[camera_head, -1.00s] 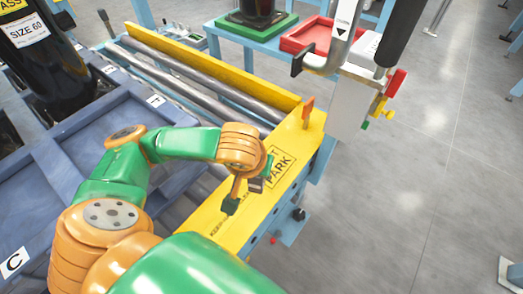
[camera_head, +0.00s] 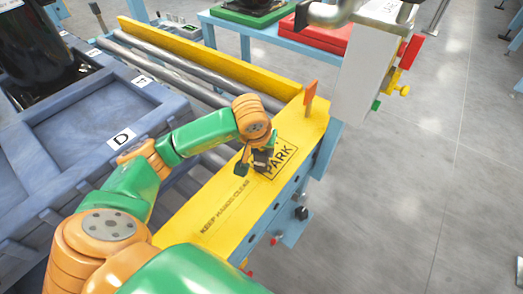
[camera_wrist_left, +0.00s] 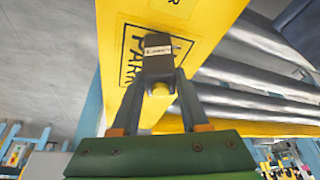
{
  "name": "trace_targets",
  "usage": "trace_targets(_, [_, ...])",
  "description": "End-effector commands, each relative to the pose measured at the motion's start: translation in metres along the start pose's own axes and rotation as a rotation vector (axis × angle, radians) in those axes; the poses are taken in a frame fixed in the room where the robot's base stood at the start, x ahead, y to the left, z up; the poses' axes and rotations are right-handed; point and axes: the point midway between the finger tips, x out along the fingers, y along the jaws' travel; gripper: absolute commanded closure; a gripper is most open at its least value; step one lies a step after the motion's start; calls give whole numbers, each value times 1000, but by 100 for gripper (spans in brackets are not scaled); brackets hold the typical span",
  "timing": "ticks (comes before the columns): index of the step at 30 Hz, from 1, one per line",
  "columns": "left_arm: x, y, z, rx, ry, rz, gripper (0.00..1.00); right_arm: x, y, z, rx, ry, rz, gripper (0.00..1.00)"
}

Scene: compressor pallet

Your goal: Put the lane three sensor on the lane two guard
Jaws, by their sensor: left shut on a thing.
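My left gripper (camera_head: 255,162) is shut on a small dark sensor (camera_wrist_left: 157,62) with a white label, whose print is too small to read surely. In the left wrist view the sensor sits between the two fingertips, in front of the framed PARK mark. In the head view the sensor (camera_head: 263,160) overlaps the PARK frame's left side. A yellow guard (camera_head: 225,208), printed KEEP HANDS CLEAR, lies beneath; I cannot tell whether the sensor touches it. No lane number shows on the guard. My right gripper is not in view.
An orange upright tab (camera_head: 309,97) stands at the guard's far end, beside a pale box (camera_head: 362,85) on a post. Steel rollers (camera_head: 180,68) and a long yellow rail (camera_head: 205,62) lie beyond. A blue-grey pallet (camera_head: 95,120) is at left. Open floor (camera_head: 420,190) is at right.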

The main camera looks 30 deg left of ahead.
Motion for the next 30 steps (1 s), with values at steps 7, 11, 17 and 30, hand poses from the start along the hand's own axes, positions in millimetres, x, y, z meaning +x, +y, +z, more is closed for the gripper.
trace_targets(7, [2, 0, 1, 0, 0, 0, 26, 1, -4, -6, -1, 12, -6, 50])
trace_targets(11, [2, 0, 1, 0, 0, 0, 26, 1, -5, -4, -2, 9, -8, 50])
trace_targets(17, [-15, 0, -2, 1, 3, 2, 26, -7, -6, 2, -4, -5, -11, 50])
trace_targets(30, [-119, 0, -2, 1, 3, 0, 26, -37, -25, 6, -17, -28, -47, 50])
